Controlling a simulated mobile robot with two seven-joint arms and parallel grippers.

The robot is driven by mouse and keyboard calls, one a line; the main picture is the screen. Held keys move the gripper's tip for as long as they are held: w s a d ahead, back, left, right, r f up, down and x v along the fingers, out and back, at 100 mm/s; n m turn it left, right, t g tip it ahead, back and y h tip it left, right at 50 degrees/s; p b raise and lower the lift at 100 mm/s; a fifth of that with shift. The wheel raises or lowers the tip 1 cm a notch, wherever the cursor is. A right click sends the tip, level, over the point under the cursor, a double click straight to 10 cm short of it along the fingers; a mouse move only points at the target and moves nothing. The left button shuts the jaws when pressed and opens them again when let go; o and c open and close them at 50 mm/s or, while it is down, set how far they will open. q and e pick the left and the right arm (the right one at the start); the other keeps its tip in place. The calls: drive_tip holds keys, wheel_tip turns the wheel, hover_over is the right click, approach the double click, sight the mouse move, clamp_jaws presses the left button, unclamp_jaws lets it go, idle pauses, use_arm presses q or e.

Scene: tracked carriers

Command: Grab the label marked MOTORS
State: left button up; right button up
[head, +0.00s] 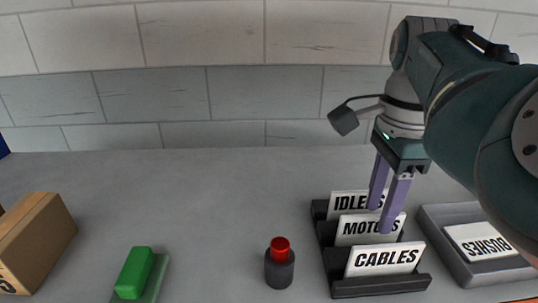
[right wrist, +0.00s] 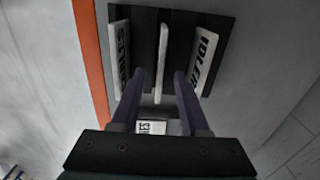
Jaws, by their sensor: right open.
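The white label marked MOTORS (head: 357,230) stands upright in the middle slot of a black stepped rack (head: 380,287). IDLERS (head: 345,204) is behind it and CABLES (head: 384,260) in front. My right gripper (head: 381,218) points down, open, and a finger covers part of the MOTORS lettering. In the right wrist view, the fingers (right wrist: 158,76) are on either side of the middle label (right wrist: 162,60), seen edge-on, with a gap on each side. The outer labels stand beyond the fingers. My left gripper is not in view.
A grey tray (head: 436,232) at the right holds an upside-down label reading BUSHES (head: 482,241). A red-topped dark cylinder (head: 279,265) stands left of the rack. A green block (head: 134,273) and a cardboard box (head: 38,240) are farther left. The table behind is clear.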

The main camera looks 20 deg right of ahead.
sight(369, 232)
drive_tip(key=shift+f, duration=1.4)
clamp_jaws()
